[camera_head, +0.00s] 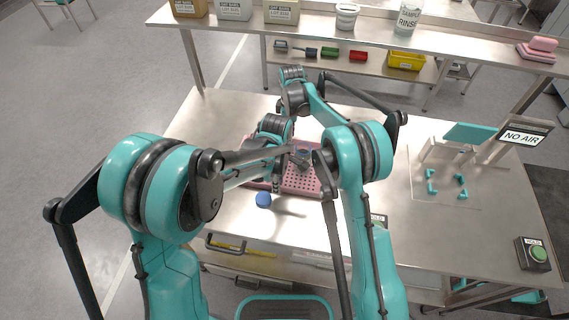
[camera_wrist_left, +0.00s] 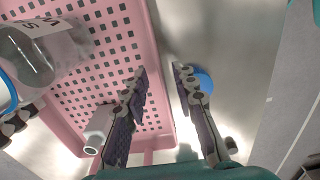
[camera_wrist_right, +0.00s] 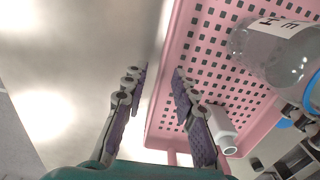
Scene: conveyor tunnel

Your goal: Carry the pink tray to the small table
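The pink tray (camera_head: 310,184) with square holes lies on the steel workbench, partly hidden by my arms. In the left wrist view the tray (camera_wrist_left: 154,30) holds a clear labelled bottle (camera_wrist_left: 45,50) and a small white bottle (camera_wrist_left: 100,125). My left gripper (camera_wrist_left: 160,72) is open at the near rim, one finger over the tray and one outside. My right gripper (camera_wrist_right: 160,70) is open at the opposite rim of the tray (camera_wrist_right: 178,45), likewise one finger to each side. I cannot tell whether the fingers touch the rim. The small table is not clearly identifiable.
A blue ball (camera_head: 263,199) is on the bench just outside the tray's near rim. A clear fixture plate (camera_head: 445,190), a NO AIR sign (camera_head: 524,137) and a green button box (camera_head: 537,254) stand right. A shelf with boxes and bins runs behind. Floor at left is clear.

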